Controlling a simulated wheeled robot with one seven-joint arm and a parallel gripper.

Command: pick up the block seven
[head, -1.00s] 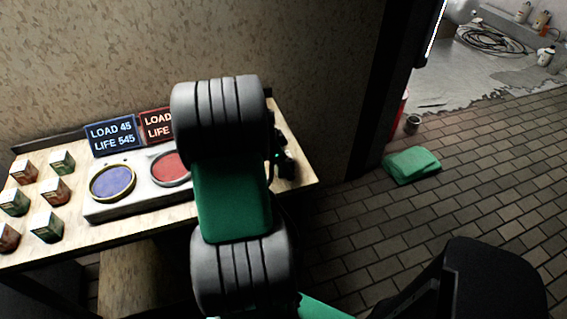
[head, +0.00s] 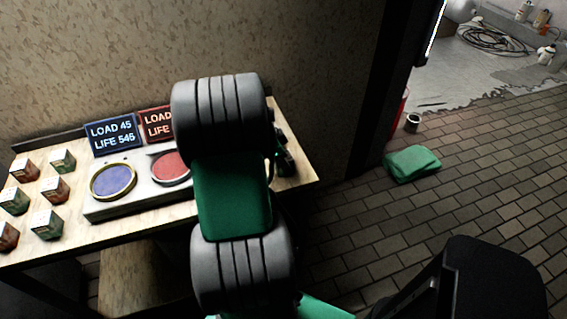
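Several small cube blocks stand on the left part of the table. Some are reddish, such as the upper left block (head: 25,169) and the middle block (head: 54,188). Others are green, such as the upper block (head: 62,160), the left block (head: 14,201) and the front block (head: 46,223). Their markings are too small to read, so I cannot tell which is block seven. My green and grey arm covers the table's right part. A dark part of my arm's end, perhaps my gripper (head: 284,158), shows just right of the arm. Its fingers are hidden, and the blocks are well to its left.
The wooden table (head: 150,222) carries a pale scale unit with a blue dish (head: 112,181) and a red dish (head: 171,167). Behind them stand a blue display (head: 113,134) and a red display (head: 157,124). A green cloth-like bundle (head: 412,163) lies on the brick floor, right.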

